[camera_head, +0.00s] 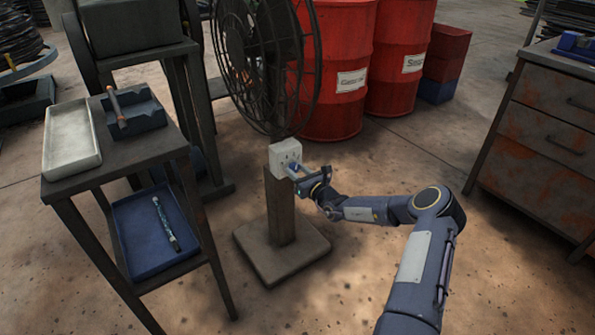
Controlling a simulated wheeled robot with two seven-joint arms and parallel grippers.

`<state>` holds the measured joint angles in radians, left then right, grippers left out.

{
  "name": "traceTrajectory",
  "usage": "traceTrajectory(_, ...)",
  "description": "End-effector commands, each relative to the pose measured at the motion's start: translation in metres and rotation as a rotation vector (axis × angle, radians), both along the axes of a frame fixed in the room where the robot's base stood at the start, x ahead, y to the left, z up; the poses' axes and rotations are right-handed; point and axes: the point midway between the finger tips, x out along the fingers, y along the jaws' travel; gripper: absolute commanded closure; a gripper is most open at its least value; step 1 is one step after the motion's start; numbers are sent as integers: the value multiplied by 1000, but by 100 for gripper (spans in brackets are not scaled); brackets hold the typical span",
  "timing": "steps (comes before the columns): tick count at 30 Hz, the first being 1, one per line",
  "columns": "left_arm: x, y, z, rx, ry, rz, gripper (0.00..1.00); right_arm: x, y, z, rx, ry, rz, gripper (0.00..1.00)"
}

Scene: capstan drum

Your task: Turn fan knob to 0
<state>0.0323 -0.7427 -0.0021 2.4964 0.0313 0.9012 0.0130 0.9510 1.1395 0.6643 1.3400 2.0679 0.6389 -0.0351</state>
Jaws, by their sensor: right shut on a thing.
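The fan (262,62) is a dark wire cage on a brown post with a square base. A white control box (285,154) sits on the post just under the cage. My right gripper (297,176) reaches in from the right and is shut at the front of this box, on the fan knob. The fingers hide most of the knob, and its setting cannot be read. My left gripper is not in view.
A metal stand (160,142) on the left holds a white tray (72,146), a dark holder (134,112) and a lower blue tray (128,245). Red drums (340,50) stand behind the fan. A rusty drawer cabinet (545,135) is at right. Floor between is clear.

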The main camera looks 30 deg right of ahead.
Motion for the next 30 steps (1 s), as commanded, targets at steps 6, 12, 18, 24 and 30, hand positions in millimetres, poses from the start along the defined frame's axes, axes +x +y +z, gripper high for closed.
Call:
traceTrajectory(6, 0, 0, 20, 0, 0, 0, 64, 0, 1, 4, -130, -8, 1, 87)
traceTrajectory(12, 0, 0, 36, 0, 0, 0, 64, 0, 1, 4, -307, -23, 1, 87)
traceTrajectory(18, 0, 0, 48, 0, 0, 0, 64, 0, 1, 2, -497, -37, 2, 87)
traceTrajectory(24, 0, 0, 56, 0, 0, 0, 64, 0, 1, 1, -687, -52, 2, 87)
traceTrajectory(30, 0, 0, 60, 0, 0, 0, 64, 0, 2, 0, -876, -68, 2, 87)
